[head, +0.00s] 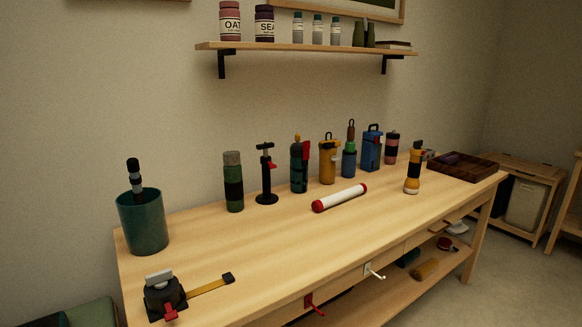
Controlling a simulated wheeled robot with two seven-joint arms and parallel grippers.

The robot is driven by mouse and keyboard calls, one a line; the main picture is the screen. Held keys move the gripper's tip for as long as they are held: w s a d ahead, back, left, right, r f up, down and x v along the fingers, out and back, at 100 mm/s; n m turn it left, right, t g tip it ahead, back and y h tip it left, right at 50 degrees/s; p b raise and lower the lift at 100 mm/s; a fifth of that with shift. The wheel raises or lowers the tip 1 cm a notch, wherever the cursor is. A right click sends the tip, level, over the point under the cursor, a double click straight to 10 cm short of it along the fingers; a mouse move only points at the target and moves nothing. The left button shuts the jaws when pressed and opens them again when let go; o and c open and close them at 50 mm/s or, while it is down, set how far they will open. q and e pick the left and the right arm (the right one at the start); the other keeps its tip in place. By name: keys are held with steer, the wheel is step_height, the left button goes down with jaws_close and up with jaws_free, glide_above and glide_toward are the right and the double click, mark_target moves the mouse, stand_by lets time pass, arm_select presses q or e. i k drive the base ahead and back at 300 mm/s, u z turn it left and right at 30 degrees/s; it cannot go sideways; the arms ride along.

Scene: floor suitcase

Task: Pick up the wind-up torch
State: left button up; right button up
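No thing is plainly marked as the wind-up torch. An orange and black torch-like item (413,170) stands upright near the right end of the wooden workbench (270,240); I cannot tell whether it has a winding crank. Other upright candidates stand along the back: a yellow canister with a handle (327,162), a blue canister with a top loop (371,150), a teal bottle-shaped item with a red side part (299,168) and a green and black cylinder (233,185). Neither of my grippers is in view.
A green cup (143,224) holding a dark rod stands at left. A black tape-measure-like item (165,297) lies in front, its yellow strip extended. A white red-ended tube (339,198) lies mid-bench. A dark tray (463,166) sits far right. A shelf (310,48) hangs above.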

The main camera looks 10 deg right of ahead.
mark_target(412, 183)
steer(key=z, duration=2.05)
steer(key=i, duration=4)
steer(key=u, duration=3.6)
